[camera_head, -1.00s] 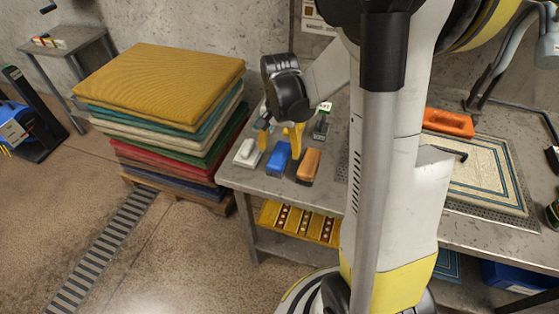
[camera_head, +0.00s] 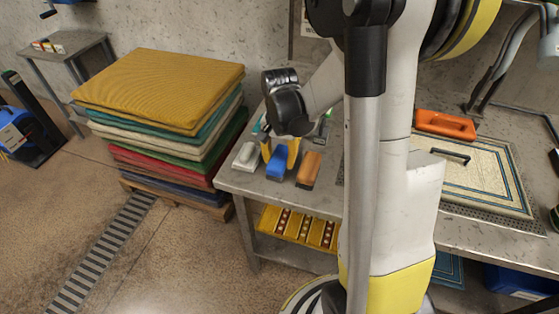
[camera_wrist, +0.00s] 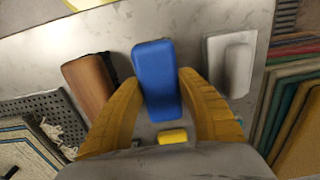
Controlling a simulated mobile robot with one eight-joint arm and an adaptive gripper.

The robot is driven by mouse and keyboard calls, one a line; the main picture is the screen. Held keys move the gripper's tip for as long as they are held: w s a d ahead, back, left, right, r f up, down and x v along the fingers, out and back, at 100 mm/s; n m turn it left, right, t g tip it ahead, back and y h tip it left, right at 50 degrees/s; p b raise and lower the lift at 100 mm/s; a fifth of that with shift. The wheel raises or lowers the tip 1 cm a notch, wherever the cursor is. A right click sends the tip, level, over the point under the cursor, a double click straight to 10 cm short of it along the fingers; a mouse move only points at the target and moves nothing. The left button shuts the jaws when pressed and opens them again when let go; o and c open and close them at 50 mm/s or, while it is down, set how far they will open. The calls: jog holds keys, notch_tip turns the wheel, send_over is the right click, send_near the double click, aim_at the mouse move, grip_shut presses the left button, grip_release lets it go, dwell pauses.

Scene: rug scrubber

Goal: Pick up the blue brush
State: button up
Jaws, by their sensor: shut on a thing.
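The blue brush (camera_head: 277,163) stands on the left end of the grey metal table, between a white brush and an orange-brown brush. My gripper (camera_head: 280,152) points down over it, its yellow fingers on either side of the brush. In the wrist view the blue brush (camera_wrist: 157,78) lies between the two yellow fingers of my gripper (camera_wrist: 160,100), which are shut on its sides. The brush's underside is hidden, so I cannot tell whether it is clear of the table top.
The white brush (camera_head: 245,156) and the orange-brown brush (camera_head: 308,169) stand close on each side. A rug stack (camera_head: 160,88) is left of the table (camera_head: 232,178). An orange tool (camera_head: 446,124) lies near a rug on the right.

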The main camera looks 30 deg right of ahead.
aim_at(283, 157)
jog(key=shift+r+p, duration=0.3)
jog(key=shift+r, duration=0.25)
jog(key=r, duration=0.1)
jog(key=r+p, duration=0.1)
jog(key=d+r+p, duration=0.1)
jog(key=r, duration=0.1)
jog(key=shift+s, duration=0.25)
jog(key=s+d+r+p, duration=0.1)
jog(key=d+r, duration=0.1)
jog(key=d, duration=0.1)
jog(key=s+d+r+p, duration=0.1)
jog(key=s+d+r, duration=0.1)
jog(key=d, duration=0.1)
jog(key=s+d+r+p, duration=0.1)
jog(key=s+d+r, duration=0.1)
jog(key=d, duration=0.1)
jog(key=shift+d, duration=0.2)
jog(key=shift+w, duration=0.1)
jog(key=shift+o, duration=0.9)
jog(key=shift+f, duration=0.1)
